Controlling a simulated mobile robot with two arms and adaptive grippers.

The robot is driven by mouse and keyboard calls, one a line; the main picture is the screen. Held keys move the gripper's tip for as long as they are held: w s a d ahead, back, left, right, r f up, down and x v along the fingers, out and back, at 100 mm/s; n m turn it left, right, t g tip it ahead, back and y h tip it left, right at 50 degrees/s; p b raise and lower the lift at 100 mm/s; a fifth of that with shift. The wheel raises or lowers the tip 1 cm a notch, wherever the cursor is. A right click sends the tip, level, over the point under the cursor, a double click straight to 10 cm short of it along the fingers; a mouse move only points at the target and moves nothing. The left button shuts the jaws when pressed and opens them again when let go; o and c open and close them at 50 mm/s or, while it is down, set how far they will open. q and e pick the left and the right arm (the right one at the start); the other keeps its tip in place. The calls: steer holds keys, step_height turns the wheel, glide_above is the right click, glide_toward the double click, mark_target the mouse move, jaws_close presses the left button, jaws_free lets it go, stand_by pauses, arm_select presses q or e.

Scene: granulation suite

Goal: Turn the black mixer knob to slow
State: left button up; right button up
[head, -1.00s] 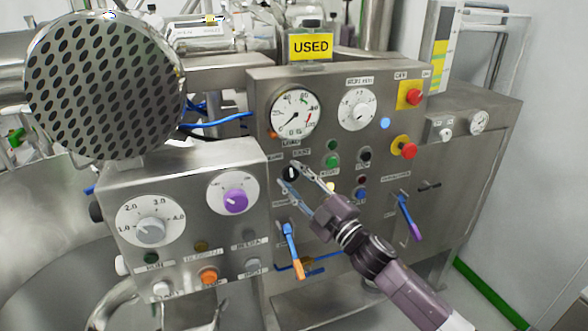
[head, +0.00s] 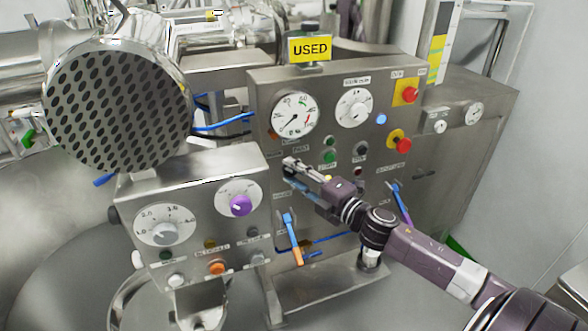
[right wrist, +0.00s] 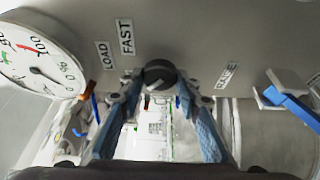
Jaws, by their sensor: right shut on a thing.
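The black mixer knob (right wrist: 160,75) is on the steel panel, between a FAST label (right wrist: 125,38) and other labels in the right wrist view. My right gripper (right wrist: 158,84) is shut on it, with one fingertip at each side. A faint pale mark shows on the knob, but its exact setting is unclear. My left gripper is not in view.
Close below is a blue-and-orange lever (head: 291,238). A blue-and-purple lever (head: 399,201) is to the right. A front box with a purple knob (head: 240,205) stands to the left. Gauges, buttons and red emergency stops (head: 403,145) are around on the panel.

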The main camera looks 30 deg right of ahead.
stand_by(0.4)
steer(key=o, duration=1.2)
steer(key=shift+c, duration=0.2)
steer(key=shift+s, duration=0.1)
steer(key=shift+s+d+f, duration=0.1)
steer(key=shift+s+f, duration=0.05)
steer(key=shift+s, duration=0.5)
steer(key=s+d, duration=0.1)
steer(key=s, duration=0.9)
steer(key=shift+s+d, duration=0.2)
steer(key=shift+d, duration=0.15)
